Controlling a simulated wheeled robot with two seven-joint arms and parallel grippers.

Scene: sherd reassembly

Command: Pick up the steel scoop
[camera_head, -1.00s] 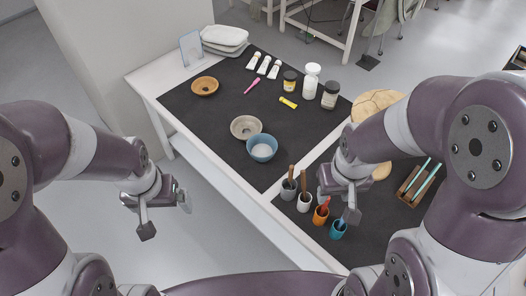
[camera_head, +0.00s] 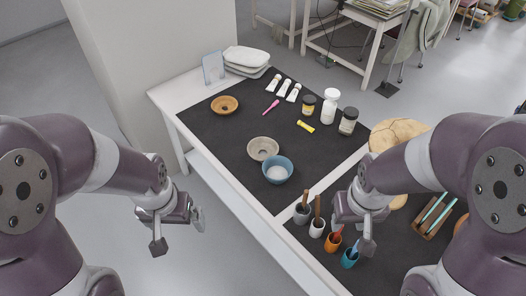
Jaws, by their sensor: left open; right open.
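I cannot make out a steel scoop for certain in the head view. Several small cups with upright tools stand at the table's front edge: a grey cup (camera_head: 302,214) and a white cup (camera_head: 317,229) with wooden handles, an orange cup (camera_head: 333,243) with a red tool, and a teal cup (camera_head: 349,258) with a blue tool. My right gripper (camera_head: 352,231) is open above and beside these cups and hides part of the mat behind. My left gripper (camera_head: 178,232) is open and empty over the floor, left of the table.
The dark mat (camera_head: 225,140) holds a blue bowl (camera_head: 278,171), a grey-beige bowl (camera_head: 263,149), a brown bowl (camera_head: 224,105), jars, tubes and a white bottle (camera_head: 329,107). A wooden tray (camera_head: 432,218) and a round tan piece (camera_head: 396,133) lie at right. The mat's near-left part is clear.

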